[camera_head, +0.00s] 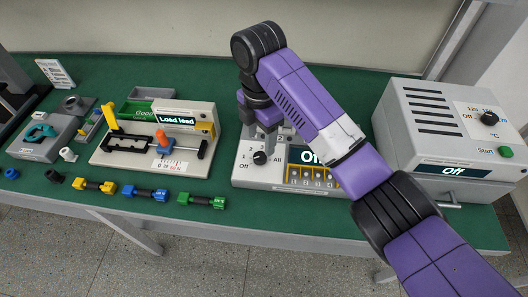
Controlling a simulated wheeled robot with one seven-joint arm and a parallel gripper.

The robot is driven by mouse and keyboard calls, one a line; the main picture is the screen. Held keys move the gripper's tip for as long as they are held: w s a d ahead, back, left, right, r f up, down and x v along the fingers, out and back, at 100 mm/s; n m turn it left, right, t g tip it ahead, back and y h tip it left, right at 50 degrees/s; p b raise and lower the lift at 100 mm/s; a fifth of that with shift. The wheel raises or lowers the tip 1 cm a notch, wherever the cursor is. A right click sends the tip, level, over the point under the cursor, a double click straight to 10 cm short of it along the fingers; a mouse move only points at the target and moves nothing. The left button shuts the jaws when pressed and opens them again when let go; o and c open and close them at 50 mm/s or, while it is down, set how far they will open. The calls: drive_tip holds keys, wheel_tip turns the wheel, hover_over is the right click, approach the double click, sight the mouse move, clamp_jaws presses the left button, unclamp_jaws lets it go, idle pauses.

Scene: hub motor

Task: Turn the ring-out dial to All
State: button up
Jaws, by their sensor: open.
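The ring-out dial (260,157) is a small black knob on the white front of a tester box (245,180), left of centre. Labels 1 and 2 stand at its left and "All" at its right; its pointer is too small to read surely. The tester's display (308,156) starts with "Of" and is partly covered by my arm. My gripper (272,126) is over the back of the tester, behind and above the dial and apart from it. I see nothing held.
A grey oven-like box (440,130) with an "Off" display stands at the right. A "Load lead" fixture (160,130) with a yellow lever stands at the left. Several coloured connector leads (146,193) lie in front of it. Green bench top is clear between fixture and tester.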

sight(260, 156)
wheel_tip(260, 156, down, 7)
drive_tip(key=shift+r, duration=0.1)
drive_tip(key=shift+a, duration=0.1)
clamp_jaws()
idle(0.3)
drive_tip(key=shift+r+p, duration=0.1)
drive_tip(key=shift+p, duration=0.35)
